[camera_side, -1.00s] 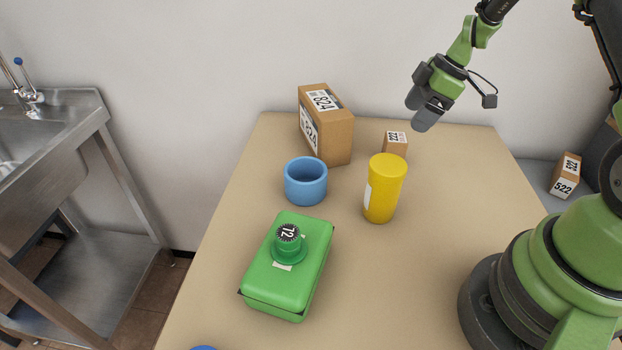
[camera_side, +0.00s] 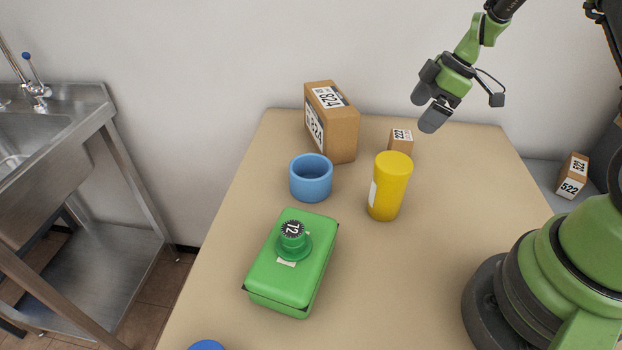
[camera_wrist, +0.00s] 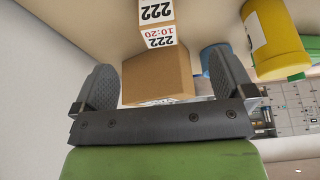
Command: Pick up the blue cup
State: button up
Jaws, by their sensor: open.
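The blue cup (camera_side: 311,180) stands upright on the table, left of the yellow cylinder and in front of the large cardboard box. It looks empty in the side view. In the wrist view, part of the blue cup (camera_wrist: 208,58) shows behind the right finger, which hides some of it. My gripper (camera_side: 426,108) is open and empty, raised above the far right part of the table, well to the right of the cup. Its two spread fingers also show in the wrist view (camera_wrist: 165,90).
A large cardboard box (camera_side: 340,132) stands behind the cup. A yellow cylinder (camera_side: 389,188) stands to its right, with a small box (camera_side: 400,140) behind. A green case (camera_side: 290,270) with a knob lies in front. The table's (camera_side: 440,240) right part is clear.

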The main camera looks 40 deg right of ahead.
notch_tip(320, 180, up, 5)
jog(key=m+g+h, duration=0.3)
jog(key=m, duration=0.2)
send_over(312, 177)
jog(key=s+a, duration=0.2)
jog(key=f, duration=0.8)
jog(key=shift+d+f, duration=0.2)
jog(key=shift+f, duration=0.2)
jog(key=shift+s+f, duration=0.1)
jog(key=shift+f, duration=3)
jog(key=c, duration=0.7)
